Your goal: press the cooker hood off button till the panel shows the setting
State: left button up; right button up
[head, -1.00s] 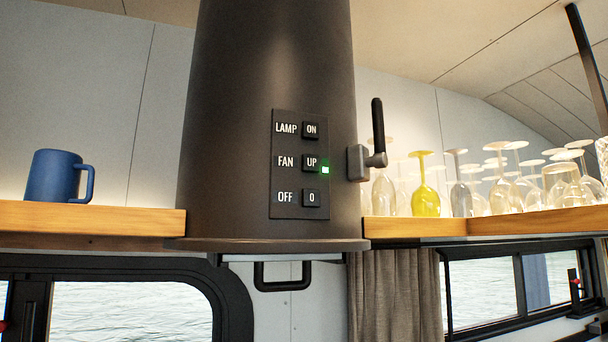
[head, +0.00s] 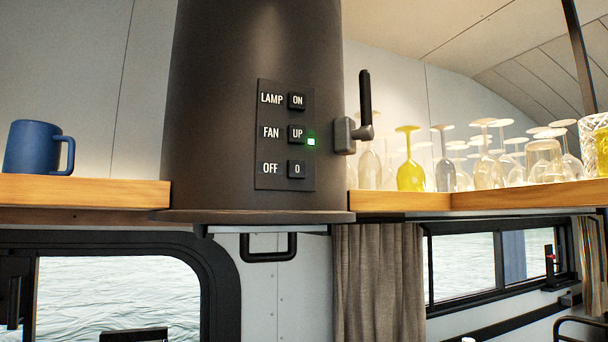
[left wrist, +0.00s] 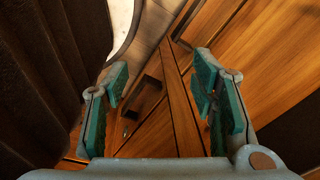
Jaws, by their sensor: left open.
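The cooker hood (head: 215,120) is a dark cylinder in the middle of the head view. Its panel (head: 284,112) has three rows: LAMP with an ON button (head: 297,101), FAN with an UP button (head: 297,134), and OFF with a 0 button (head: 297,169). A green light (head: 311,142) is lit beside the UP button. My left gripper (left wrist: 165,95) shows in the left wrist view, open and empty, its teal pads apart, above wooden cabinetry. Neither gripper shows in the head view, and nothing touches the buttons.
A black lever (head: 364,105) sticks out at the hood's right side. A blue mug (head: 37,148) stands on the left wooden shelf (head: 85,192). Several upturned glasses, one yellow (head: 410,173), stand on the right shelf (head: 400,201). A curtain (head: 378,285) and windows lie below.

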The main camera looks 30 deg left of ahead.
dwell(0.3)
pick_arm(q)
grip_shut()
dwell(1.3)
